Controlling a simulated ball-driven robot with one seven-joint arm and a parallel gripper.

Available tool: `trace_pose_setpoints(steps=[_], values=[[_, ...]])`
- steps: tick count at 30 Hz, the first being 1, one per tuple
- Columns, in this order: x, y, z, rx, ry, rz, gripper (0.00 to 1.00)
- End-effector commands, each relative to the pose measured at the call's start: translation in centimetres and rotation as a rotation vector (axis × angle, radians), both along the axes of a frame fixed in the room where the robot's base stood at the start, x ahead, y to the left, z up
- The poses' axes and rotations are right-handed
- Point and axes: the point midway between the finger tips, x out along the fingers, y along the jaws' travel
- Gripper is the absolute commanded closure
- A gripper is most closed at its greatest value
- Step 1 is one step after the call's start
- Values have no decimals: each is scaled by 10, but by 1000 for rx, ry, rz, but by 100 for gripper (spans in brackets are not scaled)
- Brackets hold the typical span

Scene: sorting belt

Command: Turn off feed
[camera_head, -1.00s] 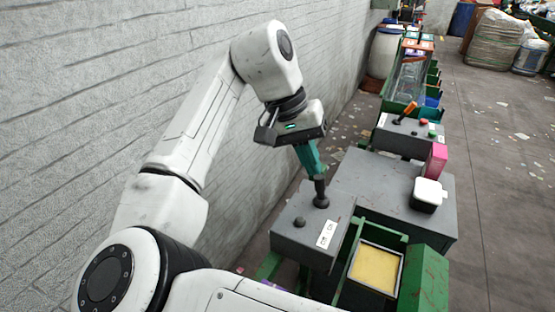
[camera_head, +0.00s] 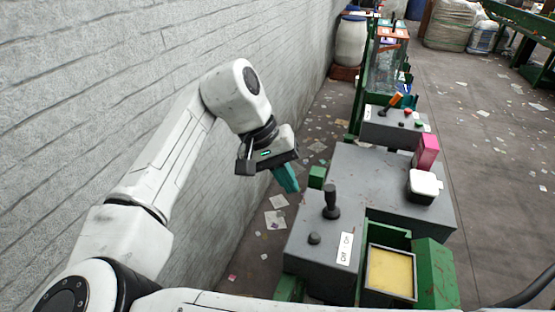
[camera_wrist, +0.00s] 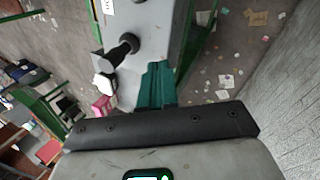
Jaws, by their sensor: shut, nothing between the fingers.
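A grey control box (camera_head: 325,265) stands at the lower middle of the head view. It bears a black lever (camera_head: 331,203), a small round black knob (camera_head: 314,238) and a white label (camera_head: 345,248) reading Off and On. The lever stands roughly upright, near the box's far end. My gripper (camera_head: 288,184), with teal fingers, is shut and empty, up and left of the lever and apart from it. In the wrist view the shut fingers (camera_wrist: 157,84) show beside the box, and the lever (camera_wrist: 124,46) lies to their upper left.
A second box (camera_head: 385,128) has an orange-handled lever (camera_head: 395,102) and red and green buttons. A pink box (camera_head: 426,150) and a white-topped black container (camera_head: 424,186) stand on the grey surface. A yellow-filled tray (camera_head: 390,272) is at the front. A brick wall (camera_head: 90,90) runs along the left.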

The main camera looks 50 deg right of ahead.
Motion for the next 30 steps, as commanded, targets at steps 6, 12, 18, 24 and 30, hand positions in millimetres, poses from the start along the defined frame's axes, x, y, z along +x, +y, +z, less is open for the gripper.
trace_pose_setpoints(steps=[6, 12, 18, 24, 30], values=[[-22, -13, -14, 1, -2, -3, 100], [-38, -23, -12, 2, 0, 0, 100], [-42, -25, -12, 1, 1, 3, 100], [-42, -25, -12, 1, 1, 3, 100], [-43, -26, -9, 6, -19, 1, 100]])
